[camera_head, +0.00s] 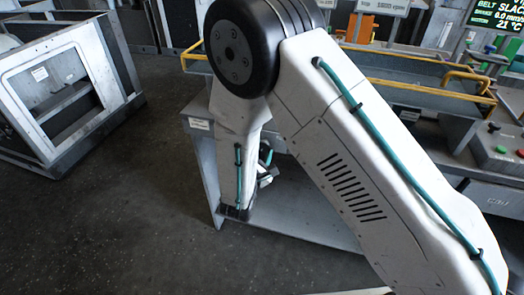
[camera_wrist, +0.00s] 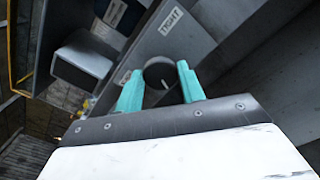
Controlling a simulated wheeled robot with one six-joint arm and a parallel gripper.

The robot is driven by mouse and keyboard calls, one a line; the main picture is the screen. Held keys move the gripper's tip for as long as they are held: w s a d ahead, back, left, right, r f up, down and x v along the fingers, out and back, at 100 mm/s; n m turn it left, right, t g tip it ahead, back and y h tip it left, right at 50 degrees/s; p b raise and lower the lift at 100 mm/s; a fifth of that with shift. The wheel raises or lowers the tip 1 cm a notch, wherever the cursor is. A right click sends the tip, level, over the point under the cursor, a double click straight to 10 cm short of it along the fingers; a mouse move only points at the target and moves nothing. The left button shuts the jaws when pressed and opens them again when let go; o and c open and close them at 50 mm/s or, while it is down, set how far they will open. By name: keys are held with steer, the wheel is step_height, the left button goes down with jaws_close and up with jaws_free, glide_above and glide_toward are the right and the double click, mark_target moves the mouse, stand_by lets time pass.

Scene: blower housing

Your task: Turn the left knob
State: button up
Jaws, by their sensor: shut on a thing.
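In the wrist view a dark round knob (camera_wrist: 161,75) with a pale pointer line sits on a grey panel. My gripper (camera_wrist: 160,69) has its two teal fingers on either side of the knob and is shut on it. The fingers and the gripper body hide part of the knob. A white label reading "TIGHT" (camera_wrist: 171,21) is on the panel beyond the knob, and a smaller label sits to its left. No second knob shows in this view. In the head view my arm hides the knob, and the gripper cannot be made out clearly.
In the head view a grey bench (camera_head: 290,222) stands behind my arm, with yellow rails (camera_head: 425,88) above it. A control box with buttons (camera_head: 500,150) is at the right. A grey open-framed cabinet (camera_head: 62,88) stands at the left. The dark floor (camera_head: 110,220) between is clear.

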stand_by(0.3)
steer(key=o, duration=1)
steer(key=shift+c, duration=0.2)
steer(key=v, duration=0.8)
